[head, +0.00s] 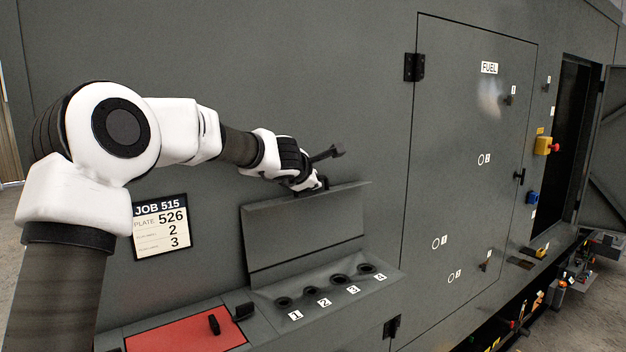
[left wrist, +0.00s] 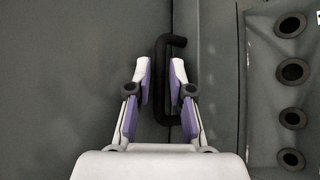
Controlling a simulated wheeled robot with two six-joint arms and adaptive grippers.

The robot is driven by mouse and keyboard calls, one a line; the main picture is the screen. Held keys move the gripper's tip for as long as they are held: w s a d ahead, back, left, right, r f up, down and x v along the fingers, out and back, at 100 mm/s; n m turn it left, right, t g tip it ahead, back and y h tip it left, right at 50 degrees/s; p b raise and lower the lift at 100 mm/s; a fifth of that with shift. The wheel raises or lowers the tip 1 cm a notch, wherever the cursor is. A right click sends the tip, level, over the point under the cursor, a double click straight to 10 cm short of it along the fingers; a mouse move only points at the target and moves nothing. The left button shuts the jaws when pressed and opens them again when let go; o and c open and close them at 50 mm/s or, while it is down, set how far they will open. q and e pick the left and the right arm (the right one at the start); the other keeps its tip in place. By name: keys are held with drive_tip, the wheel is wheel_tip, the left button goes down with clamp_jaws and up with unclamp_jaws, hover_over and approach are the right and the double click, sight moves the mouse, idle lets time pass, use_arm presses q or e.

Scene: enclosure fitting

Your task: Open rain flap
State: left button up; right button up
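A grey panel that looks like the rain flap (head: 305,235) stands raised above a sloped ledge with a row of round ports, which are uncovered. Its top edge is beside my left gripper (head: 318,182). In the left wrist view a black bent handle (left wrist: 161,70) shows at the fingers of my left gripper (left wrist: 161,62). The fingers are apart, one on each side of the handle's long bar, with small gaps visible. Part of the handle is hidden behind the right finger. I cannot tell if a finger touches it. My right gripper is out of view.
The ports (head: 324,302) are numbered 1 to 4. A red panel (head: 185,330) with a black latch lies below left. A JOB 515 plate (head: 160,227) is on the wall. A FUEL door (head: 465,150) is at right, beside an open doorway (head: 571,140).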

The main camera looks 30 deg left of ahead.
use_arm(q)
drive_tip(key=shift+s, duration=0.2)
drive_tip(key=v, duration=0.7)
idle(0.4)
